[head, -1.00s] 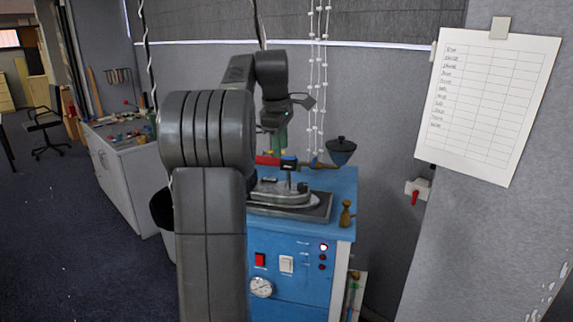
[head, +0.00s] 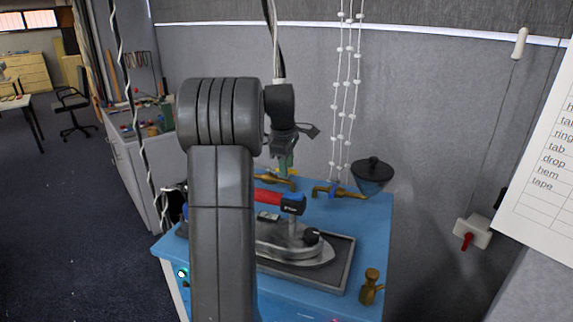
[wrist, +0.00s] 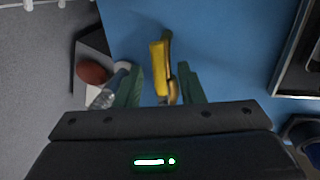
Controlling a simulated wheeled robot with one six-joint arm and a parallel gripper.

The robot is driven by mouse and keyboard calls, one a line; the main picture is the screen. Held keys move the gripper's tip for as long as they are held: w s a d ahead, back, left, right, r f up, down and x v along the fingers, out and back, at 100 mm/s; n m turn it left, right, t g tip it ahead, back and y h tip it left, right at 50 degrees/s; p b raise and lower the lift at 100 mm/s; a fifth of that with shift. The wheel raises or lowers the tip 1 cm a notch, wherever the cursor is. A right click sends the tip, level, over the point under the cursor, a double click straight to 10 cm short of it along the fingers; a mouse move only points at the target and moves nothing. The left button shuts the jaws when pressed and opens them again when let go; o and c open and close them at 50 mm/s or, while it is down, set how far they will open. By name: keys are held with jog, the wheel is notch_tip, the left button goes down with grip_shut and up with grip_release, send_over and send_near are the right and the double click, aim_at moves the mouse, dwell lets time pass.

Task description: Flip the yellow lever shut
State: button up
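The yellow lever (wrist: 160,68) shows in the wrist view as a short yellow bar on a brass fitting, above the blue bench top. My gripper (wrist: 160,87) is open, with its green fingers apart on either side of the lever's near end. I cannot tell whether they touch it. In the head view my gripper (head: 284,165) points down over the back of the bench, at a brass tap (head: 270,180). The yellow lever is not clearly visible there, and my arm covers part of the bench.
A brass bottle-shaped piece (head: 371,287) is at the right edge.

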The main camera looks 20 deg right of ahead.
grip_shut()
